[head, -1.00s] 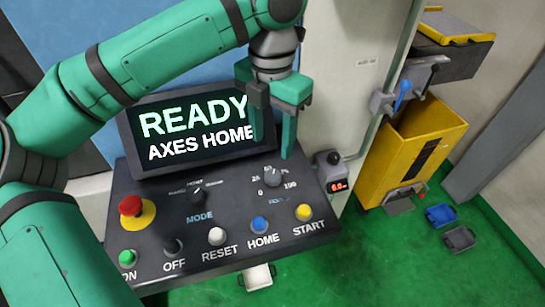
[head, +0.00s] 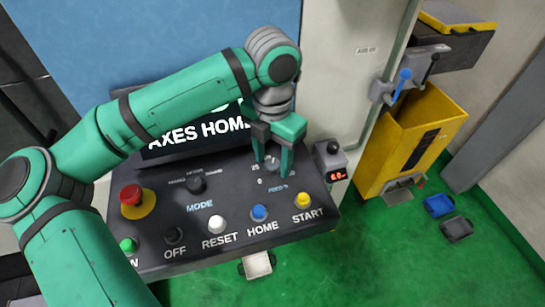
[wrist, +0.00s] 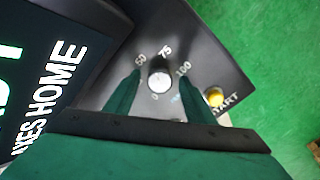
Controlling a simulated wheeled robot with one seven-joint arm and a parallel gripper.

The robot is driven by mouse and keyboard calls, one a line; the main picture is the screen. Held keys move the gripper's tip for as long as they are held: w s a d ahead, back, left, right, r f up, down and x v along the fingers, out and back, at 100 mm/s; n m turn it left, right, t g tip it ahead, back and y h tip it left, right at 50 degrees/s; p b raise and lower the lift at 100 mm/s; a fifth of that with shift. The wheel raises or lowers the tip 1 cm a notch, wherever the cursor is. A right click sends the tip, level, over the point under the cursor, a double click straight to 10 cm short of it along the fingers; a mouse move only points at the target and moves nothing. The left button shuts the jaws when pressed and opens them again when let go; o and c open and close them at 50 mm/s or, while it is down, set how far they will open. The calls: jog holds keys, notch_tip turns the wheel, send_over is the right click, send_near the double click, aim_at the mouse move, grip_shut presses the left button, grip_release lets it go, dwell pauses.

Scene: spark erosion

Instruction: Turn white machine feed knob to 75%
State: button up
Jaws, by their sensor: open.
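The feed knob (wrist: 158,82) is a small round knob with a pale top on the dark control panel (wrist: 105,90). Marks 50, 75, 100 and 0 show around it in the wrist view. Its pointer direction is not clear. My gripper (wrist: 160,75) is open, with one green finger on each side of the knob as seen from the wrist. Contact with it cannot be told. In the head view my gripper (head: 272,166) points down over the panel's right part, and its fingers partly cover the feed knob (head: 271,164) and its scale.
The mode knob (head: 196,184) is left of the feed knob. The yellow START button (head: 303,201), blue HOME button (head: 259,212) and white RESET button (head: 217,224) line the front. A red emergency button (head: 131,194) is at left. The screen (head: 180,142) stands behind, partly covered by my arm.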

jog(key=c, duration=1.1)
jog(key=shift+m, duration=2.9)
jog(key=o, duration=1.1)
